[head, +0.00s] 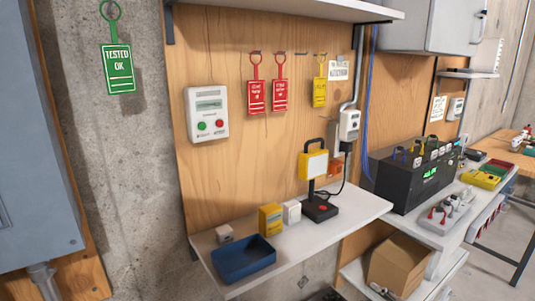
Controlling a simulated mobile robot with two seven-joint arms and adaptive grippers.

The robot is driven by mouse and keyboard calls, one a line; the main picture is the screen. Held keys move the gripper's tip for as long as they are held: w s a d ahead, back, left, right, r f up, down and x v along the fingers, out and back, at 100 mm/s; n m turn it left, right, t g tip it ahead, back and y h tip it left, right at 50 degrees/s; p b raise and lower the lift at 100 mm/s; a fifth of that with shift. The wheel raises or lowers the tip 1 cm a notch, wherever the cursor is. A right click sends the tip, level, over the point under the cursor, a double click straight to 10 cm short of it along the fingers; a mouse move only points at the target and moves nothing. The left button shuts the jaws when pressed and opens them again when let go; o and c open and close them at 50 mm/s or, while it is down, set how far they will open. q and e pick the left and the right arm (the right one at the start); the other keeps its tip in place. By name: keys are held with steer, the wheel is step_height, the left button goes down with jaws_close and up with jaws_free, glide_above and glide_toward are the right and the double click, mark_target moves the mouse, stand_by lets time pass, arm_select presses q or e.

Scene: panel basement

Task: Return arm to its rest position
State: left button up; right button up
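Neither of my grippers nor my arms can be made out in the head view. The task names no object other than the arm. A wooden panel (225,60) on the concrete wall carries hanging tags and a white box with a green and a red button (206,114). Below it a white shelf (345,206) holds a blue tray (243,262), a yellow box (270,219), a white box (291,212) and a yellow work lamp (313,165) on a black base.
A black unit with a green display (415,180) stands on the right bench. An open cardboard box (398,264) sits on a lower shelf. An upper shelf (310,10) and a grey cabinet (430,25) overhang. A blue-grey cabinet (35,140) is at left.

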steer(key=s+d+f+m+g+h, duration=0.4)
steer(key=s+d+f+g, duration=0.1)
steer(key=s+d+f, duration=0.95)
steer(key=s+a+f+m+t+y, duration=0.1)
steer(key=a+f+m+t+y, duration=0.2)
steer(key=a+f, duration=1.2)
steer(key=shift+a+f+y, duration=0.15)
steer(key=shift+a+y, duration=0.85)
steer(key=shift+y, duration=0.8)
